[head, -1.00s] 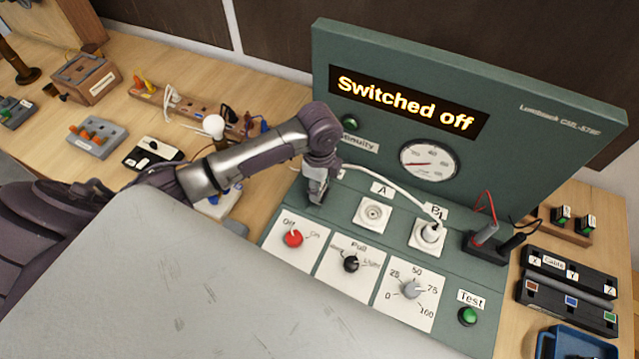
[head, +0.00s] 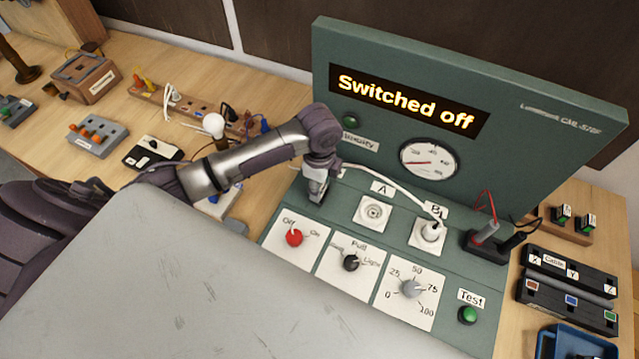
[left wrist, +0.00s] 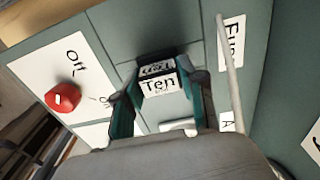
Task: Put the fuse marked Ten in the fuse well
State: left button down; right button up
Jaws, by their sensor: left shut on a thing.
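The fuse marked Ten (left wrist: 160,84) shows between the fingers of my left gripper (left wrist: 160,98) in the left wrist view. The gripper is shut on it, with the Ten label facing the camera. In the head view my left gripper (head: 316,195) is low over the green test bench (head: 290,212), left of socket A (head: 374,211). The label starting "Fu" (left wrist: 232,42) is partly visible beside a white cable in the left wrist view. The fuse well is hidden by my gripper, and I cannot tell whether the fuse touches it. My right gripper is not in view.
A white cable (head: 395,187) runs close past my gripper to the plug in socket B (head: 430,233). The red Off/On knob (head: 294,238) is just in front. The display (head: 408,103) reads "Switched off". A wooden rack (head: 570,233) with small green blocks stands at right.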

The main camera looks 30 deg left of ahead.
pick_arm(q)
jog(key=c, duration=0.6)
grip_release()
notch_tip(320, 180, up, 12)
jog(key=shift+f, duration=0.1)
